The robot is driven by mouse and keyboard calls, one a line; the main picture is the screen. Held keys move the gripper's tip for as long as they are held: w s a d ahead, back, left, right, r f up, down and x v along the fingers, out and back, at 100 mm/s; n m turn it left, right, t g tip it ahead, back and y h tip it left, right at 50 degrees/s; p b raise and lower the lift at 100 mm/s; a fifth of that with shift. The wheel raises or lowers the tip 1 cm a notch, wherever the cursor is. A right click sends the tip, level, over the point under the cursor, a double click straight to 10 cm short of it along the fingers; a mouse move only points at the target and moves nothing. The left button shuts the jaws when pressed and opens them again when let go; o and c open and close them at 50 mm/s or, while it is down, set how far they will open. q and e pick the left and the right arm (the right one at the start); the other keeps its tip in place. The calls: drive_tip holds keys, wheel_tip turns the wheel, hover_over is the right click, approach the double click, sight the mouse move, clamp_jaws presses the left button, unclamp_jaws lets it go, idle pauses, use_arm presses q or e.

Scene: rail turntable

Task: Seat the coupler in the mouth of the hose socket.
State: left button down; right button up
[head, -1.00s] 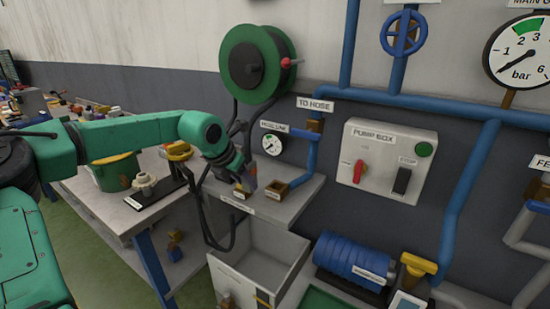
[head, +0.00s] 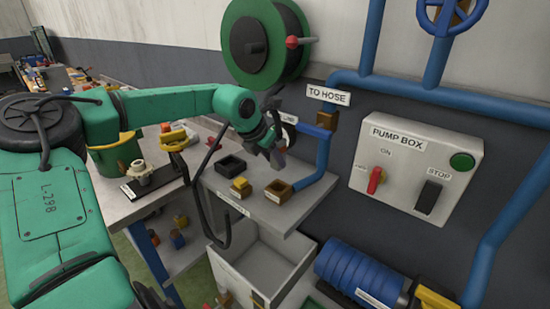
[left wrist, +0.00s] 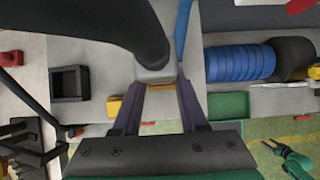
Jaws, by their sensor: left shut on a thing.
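My left gripper (head: 276,158) is shut on the coupler, a grey block (left wrist: 155,72) at the end of a thick black hose (left wrist: 138,25). It holds the coupler in the air above the grey shelf. The hose socket (head: 278,191) is a brown, open-topped square box at the foot of the blue pipe. The gripper is above it in the head view, and the coupler is apart from its mouth. In the left wrist view the coupler and hose hide most of the socket. My right gripper (left wrist: 268,145) shows small at the lower right of the wrist view.
A black square holder (head: 230,166) and a yellow block (head: 240,187) stand on the shelf left of the socket. The blue pipe (head: 322,160) rises behind it. An open grey bin (head: 265,262) is below. A blue ribbed cylinder (head: 350,272) lies lower right.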

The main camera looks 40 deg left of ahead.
use_arm(q)
drive_tip(key=f+b, duration=0.1)
drive_tip(key=f, duration=0.1)
drive_tip(key=f+b, duration=0.4)
drive_tip(key=shift+w, duration=0.3)
drive_tip(key=shift+b, duration=0.35)
drive_tip(key=shift+b, duration=0.3)
idle(1.0)
drive_tip(key=shift+s+f+b, duration=0.1)
drive_tip(key=shift+f+b, duration=1.1)
drive_tip(key=shift+f, duration=0.1)
